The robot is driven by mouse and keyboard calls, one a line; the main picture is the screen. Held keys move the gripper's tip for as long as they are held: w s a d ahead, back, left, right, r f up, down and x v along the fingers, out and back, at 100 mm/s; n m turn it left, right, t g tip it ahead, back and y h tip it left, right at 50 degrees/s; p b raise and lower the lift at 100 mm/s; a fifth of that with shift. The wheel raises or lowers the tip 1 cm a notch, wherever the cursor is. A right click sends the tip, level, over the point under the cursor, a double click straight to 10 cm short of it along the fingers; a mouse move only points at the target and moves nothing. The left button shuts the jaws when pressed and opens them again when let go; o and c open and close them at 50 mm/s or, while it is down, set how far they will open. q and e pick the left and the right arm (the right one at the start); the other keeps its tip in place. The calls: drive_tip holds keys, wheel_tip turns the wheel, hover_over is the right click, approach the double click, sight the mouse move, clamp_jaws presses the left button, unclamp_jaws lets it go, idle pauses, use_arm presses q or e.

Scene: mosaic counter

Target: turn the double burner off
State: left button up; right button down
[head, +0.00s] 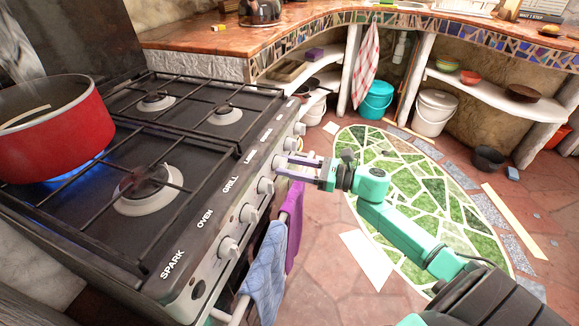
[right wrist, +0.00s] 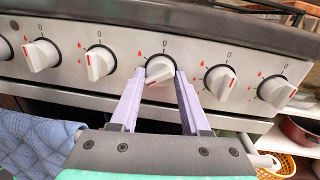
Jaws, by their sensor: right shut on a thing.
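The dark stove (head: 130,240) has a row of white knobs along its front. A red pot (head: 50,130) sits at its left side, with a blue flame (head: 75,178) under it. My right gripper (head: 279,166) is at the knob row in the head view. In the right wrist view its lilac fingers (right wrist: 165,76) are shut on a white knob (right wrist: 160,68), which is turned away from its 0 mark. Its red pointer faces lower left. The finger contact is partly hidden in the head view. My left gripper is not in view.
Other knobs flank the held one, close by, including one on the left (right wrist: 100,62) and one on the right (right wrist: 220,80). A blue towel (head: 265,270) and a purple cloth (head: 293,225) hang on the front rail. Open floor lies right of the stove.

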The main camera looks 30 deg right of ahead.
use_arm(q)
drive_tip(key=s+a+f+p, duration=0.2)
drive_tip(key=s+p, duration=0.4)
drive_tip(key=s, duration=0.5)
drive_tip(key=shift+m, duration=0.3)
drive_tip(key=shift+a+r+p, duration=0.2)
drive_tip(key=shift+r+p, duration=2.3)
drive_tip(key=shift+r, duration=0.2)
use_arm(e)
drive_tip(key=shift+s+a+m+t+h, duration=0.1)
drive_tip(key=shift+m+t+h, duration=0.3)
drive_tip(key=shift+m, duration=6.25)
drive_tip(key=shift+s+a+m+t+h, duration=0.15)
drive_tip(key=shift+m+t, duration=0.35)
drive_tip(key=shift+m, duration=6.15)
drive_tip(key=shift+d+h, duration=0.1)
drive_tip(key=shift+h, duration=0.15)
drive_tip(key=shift+c, duration=2)
unclamp_jaws()
drive_tip(key=shift+w, duration=0.1)
